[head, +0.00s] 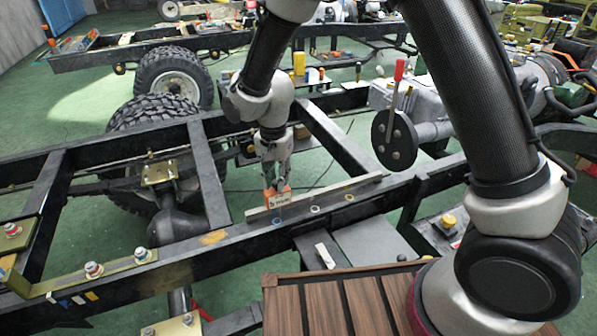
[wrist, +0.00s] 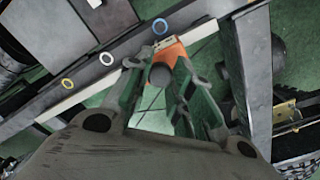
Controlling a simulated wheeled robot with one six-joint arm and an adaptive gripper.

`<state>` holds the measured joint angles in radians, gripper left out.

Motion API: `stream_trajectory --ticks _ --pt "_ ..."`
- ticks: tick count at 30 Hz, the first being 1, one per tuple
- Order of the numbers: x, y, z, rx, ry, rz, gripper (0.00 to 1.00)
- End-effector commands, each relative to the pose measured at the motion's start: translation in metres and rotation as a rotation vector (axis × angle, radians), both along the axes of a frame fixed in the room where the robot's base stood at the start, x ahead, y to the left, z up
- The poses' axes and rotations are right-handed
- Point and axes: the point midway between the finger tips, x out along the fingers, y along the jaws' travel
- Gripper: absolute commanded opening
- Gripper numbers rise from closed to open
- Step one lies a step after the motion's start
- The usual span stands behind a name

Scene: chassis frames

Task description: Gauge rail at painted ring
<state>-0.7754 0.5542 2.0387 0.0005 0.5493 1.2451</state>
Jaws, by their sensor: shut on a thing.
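My gripper (head: 276,183) is shut on an orange gauge (head: 277,199) with a pale printed label facing the head camera. The gauge also shows between the fingers in the wrist view (wrist: 172,52). The dark chassis rail (head: 250,245) runs diagonally below it. Three painted rings sit on the rail: blue (head: 277,222), white (head: 315,210) and yellow (head: 349,198). The gauge is at the rail's upper edge, beside the blue ring (wrist: 160,26), which is the closest of the three. I cannot tell whether the gauge touches the rail.
A pale strip (head: 340,188) lies along the rail by the rings. Cross members (head: 335,135) and a tyre (head: 155,113) are behind. A brown slatted surface (head: 320,305) is at the front. A red-handled lever on a black disc (head: 394,140) stands to the right.

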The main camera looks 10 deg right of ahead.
Motion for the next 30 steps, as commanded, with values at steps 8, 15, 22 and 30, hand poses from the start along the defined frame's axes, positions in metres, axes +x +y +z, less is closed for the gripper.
stream_trajectory --ticks 8,15,22,30 --pt "-0.005 0.017 0.0 0.001 -0.002 -0.001 0.0" --pt "-0.005 0.016 0.0 0.001 -0.002 -0.001 0.33" --pt "-0.005 0.016 0.0 0.0 -0.001 -0.001 0.46" --pt "-0.005 0.017 0.011 0.002 -0.002 -0.001 0.46"
